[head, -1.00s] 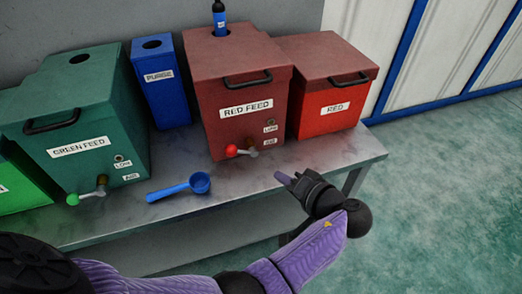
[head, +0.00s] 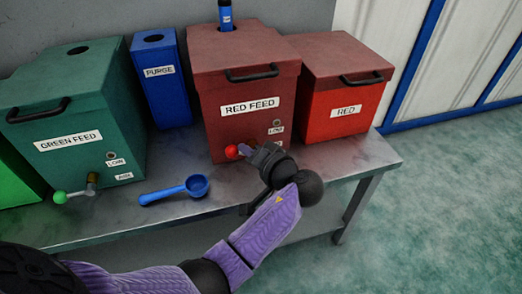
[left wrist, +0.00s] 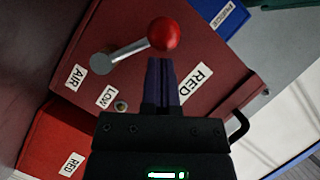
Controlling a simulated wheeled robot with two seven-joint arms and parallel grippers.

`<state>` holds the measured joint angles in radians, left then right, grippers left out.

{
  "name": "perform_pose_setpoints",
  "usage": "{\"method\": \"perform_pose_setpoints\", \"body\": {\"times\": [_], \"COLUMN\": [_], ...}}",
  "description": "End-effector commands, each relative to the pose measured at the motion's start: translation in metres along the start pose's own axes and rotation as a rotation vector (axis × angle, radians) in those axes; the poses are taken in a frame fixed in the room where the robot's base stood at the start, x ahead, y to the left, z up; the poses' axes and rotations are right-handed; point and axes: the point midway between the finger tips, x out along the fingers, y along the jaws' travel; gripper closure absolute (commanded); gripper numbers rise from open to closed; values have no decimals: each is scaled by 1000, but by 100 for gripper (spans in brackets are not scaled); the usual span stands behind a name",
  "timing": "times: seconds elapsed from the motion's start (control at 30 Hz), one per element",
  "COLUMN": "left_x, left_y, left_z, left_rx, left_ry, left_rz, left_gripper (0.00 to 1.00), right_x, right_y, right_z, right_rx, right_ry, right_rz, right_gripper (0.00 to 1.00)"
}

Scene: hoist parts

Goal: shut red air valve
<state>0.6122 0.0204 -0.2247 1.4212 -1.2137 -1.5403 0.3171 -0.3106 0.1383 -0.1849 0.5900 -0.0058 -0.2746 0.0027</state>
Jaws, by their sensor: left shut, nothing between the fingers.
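The red air valve is on the lower front of the dark red RED FEED box (head: 215,110). Its red ball knob (head: 231,152) shows just left of my left gripper (head: 250,150) in the head view. In the left wrist view the red knob (left wrist: 164,34) and its grey lever (left wrist: 125,52) show whole, with the lever running from the pivot near the AIR label to the knob. My left gripper (left wrist: 158,62) is shut and empty, its fingertips close to the knob; I cannot tell whether they touch. In the head view the gripper hides the valve's pivot. My right gripper is not in view.
A blue scoop (head: 175,190) lies on the grey table (head: 110,222). The GREEN FEED box (head: 75,110) with a green-knobbed valve (head: 60,197) stands left, the blue PURGE box (head: 155,80) behind, the RED box (head: 345,105) right. The table's right end is clear.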

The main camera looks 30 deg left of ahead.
Motion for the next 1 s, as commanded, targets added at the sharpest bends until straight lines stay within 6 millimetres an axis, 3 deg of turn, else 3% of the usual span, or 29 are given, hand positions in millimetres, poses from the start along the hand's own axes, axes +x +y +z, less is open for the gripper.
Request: {"method": "perform_pose_setpoints", "body": {"times": [1.0], "left_x": [4], "left_y": [-1], "left_z": [8], "left_rx": [-132], "left_ry": [1], "left_rz": [67], "left_gripper": [100], "right_x": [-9], "right_y": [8], "right_z": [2], "right_rx": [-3], "right_ry": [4], "right_rz": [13], "right_gripper": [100]}}
